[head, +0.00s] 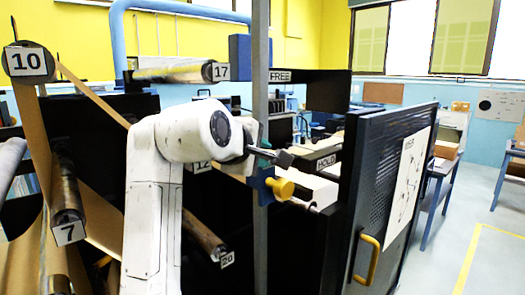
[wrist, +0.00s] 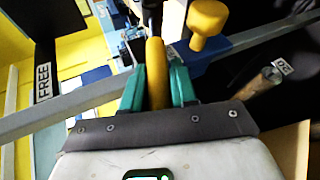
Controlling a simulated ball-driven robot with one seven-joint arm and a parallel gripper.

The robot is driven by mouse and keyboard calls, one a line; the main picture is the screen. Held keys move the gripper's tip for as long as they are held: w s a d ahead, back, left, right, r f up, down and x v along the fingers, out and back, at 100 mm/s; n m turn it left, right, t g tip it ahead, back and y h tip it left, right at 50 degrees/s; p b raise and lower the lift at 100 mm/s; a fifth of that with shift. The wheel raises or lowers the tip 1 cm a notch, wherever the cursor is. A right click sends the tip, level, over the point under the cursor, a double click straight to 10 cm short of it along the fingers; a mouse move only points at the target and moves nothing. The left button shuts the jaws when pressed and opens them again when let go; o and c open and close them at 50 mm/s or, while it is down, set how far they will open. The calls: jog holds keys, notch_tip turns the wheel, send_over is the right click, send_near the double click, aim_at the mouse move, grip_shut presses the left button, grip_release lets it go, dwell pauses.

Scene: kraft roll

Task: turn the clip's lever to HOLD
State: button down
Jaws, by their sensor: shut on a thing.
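The clip has a blue body (head: 262,186) on an upright grey post, with a yellow knob (head: 283,189) on its right. In the wrist view its blue body (wrist: 216,48) and yellow knob (wrist: 207,24) are just beyond my fingers. My gripper (wrist: 157,78) has its green fingers closed on both sides of the yellow lever (wrist: 156,62). In the head view my gripper (head: 266,153) is at the post, just above the knob, and mostly hides the lever. The FREE label (head: 280,76) is above it; the HOLD label (head: 326,161) is to its right at about gripper height.
The grey post (head: 261,100) runs close beside my gripper. A dark mesh door (head: 372,165) with a yellow handle (head: 367,259) stands to the right. Rolls tagged 17 (head: 180,73), 7 (head: 65,190) and 20 (head: 203,235) surround my arm. Open floor lies at far right.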

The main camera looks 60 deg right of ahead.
jog(key=shift+f, duration=0.25)
dwell(0.3)
jog(key=c, duration=1)
grip_release()
jog(key=shift+a, duration=0.15)
jog(key=shift+o, duration=0.2)
jog(key=w+b+v, duration=0.1)
jog(key=v, duration=0.9)
jog(key=shift+s+a, duration=0.4)
jog(key=shift+s, duration=0.05)
